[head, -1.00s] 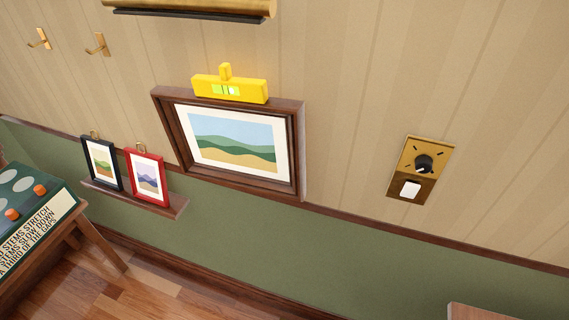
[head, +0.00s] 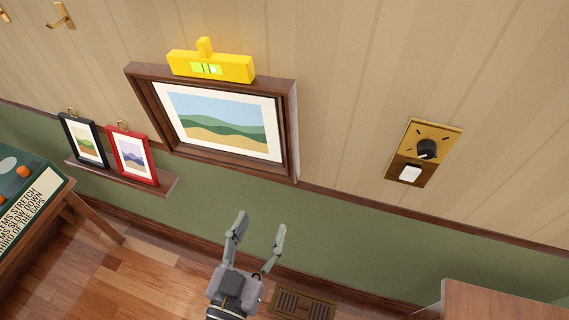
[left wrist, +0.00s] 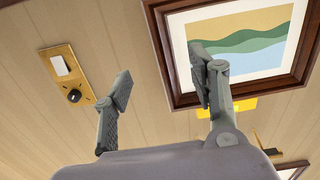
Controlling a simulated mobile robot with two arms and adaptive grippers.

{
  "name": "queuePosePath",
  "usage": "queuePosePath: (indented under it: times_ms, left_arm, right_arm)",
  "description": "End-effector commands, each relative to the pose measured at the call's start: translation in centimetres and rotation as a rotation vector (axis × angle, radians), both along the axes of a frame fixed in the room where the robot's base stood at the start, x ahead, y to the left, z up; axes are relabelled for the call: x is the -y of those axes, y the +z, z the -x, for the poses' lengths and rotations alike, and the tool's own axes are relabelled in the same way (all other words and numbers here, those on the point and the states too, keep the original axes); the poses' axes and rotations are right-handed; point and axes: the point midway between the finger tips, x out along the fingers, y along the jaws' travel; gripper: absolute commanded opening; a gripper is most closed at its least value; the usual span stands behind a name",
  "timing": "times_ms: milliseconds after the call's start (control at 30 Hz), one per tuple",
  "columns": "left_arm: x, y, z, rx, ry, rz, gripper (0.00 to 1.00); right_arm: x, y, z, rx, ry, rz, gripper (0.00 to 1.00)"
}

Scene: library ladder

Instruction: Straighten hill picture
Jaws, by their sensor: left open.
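The hill picture (head: 216,122) hangs on the striped wall in a dark brown frame, with green and tan hills under a blue sky. It looks tilted in the head view, though the whole view is slanted too. A yellow spirit level (head: 211,67) with a lit green vial sits on its top edge. My left gripper (head: 260,222) is open and empty, below the picture and apart from it. In the left wrist view the picture (left wrist: 240,42) appears upside down beyond the open fingers (left wrist: 160,82). My right gripper is not in view.
Two small pictures, black-framed (head: 84,140) and red-framed (head: 133,155), stand on a ledge (head: 170,185) at left. A brass switch plate with a dial (head: 423,152) is at right. A green-topped table (head: 30,210) and a wooden surface (head: 500,300) flank the floor. A floor vent (head: 302,303) lies below.

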Motion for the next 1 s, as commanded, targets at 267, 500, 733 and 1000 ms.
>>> queuePosePath:
  times_ms: [267,500,733,1000]
  left_arm:
    - [1.8,0.5,-5.8,0.004,0.001,0.001,0.53]
    - [3.4,0.4,-10.7,0.002,0.001,0.001,0.53]
    - [4.4,0.2,-13.7,0.0,0.001,0.001,0.53]
    - [4.7,0.0,-14.7,-0.001,0.0,0.0,0.53]
  right_arm:
    - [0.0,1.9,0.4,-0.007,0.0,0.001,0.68]
    - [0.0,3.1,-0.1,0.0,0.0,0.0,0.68]
    - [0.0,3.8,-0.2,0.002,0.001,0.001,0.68]
    - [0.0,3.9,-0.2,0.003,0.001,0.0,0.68]
